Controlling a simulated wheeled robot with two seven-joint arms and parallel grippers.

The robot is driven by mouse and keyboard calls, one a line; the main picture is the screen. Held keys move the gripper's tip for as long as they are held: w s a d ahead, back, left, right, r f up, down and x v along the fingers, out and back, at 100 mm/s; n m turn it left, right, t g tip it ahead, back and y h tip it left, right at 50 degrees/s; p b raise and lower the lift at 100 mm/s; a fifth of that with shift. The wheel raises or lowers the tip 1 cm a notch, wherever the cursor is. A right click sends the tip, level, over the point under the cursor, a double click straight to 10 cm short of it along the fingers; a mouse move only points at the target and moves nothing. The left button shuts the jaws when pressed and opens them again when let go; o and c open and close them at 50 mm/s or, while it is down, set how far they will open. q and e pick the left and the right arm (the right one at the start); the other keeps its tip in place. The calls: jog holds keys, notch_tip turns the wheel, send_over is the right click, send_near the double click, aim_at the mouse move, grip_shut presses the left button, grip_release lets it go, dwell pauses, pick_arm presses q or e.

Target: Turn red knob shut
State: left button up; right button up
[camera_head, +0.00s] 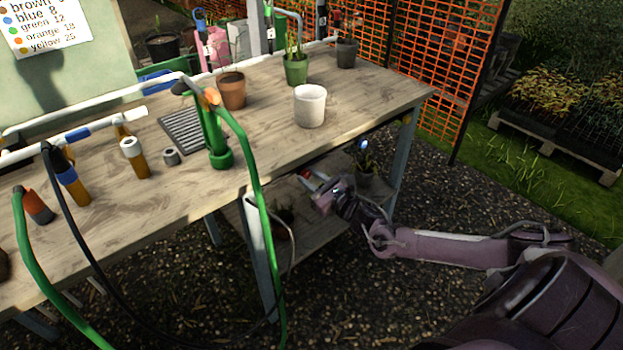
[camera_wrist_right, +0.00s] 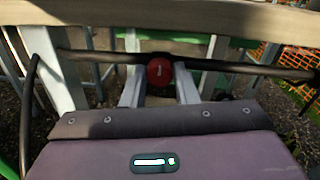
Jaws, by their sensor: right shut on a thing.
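The red knob (camera_wrist_right: 160,72) is round and sits on a dark horizontal pipe under the table edge in the right wrist view. My right gripper (camera_wrist_right: 160,82) has one finger on each side of the knob and is shut on it. In the head view my right gripper (camera_head: 322,194) is low beside the front of the wooden table, below the tabletop. The knob is hard to make out there. My left gripper is not in view.
The potting table (camera_head: 365,98) holds a white pot (camera_head: 310,106), a terracotta pot (camera_head: 232,91), a green tube (camera_head: 215,135) and several hose fittings. A green hose (camera_head: 256,190) hangs over its front edge. An orange mesh fence (camera_head: 435,60) stands behind. Gravel lies clear in front.

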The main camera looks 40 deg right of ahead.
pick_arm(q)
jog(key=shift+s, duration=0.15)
pick_arm(e)
jog(key=shift+f, duration=0.1)
jog(key=o, duration=1)
jog(key=shift+s, duration=0.15)
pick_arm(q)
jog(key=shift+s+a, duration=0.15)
pick_arm(e)
jog(key=s, duration=0.5)
jog(key=s+d, duration=0.1)
jog(key=s, duration=0.1)
jog(key=shift+s, duration=0.25)
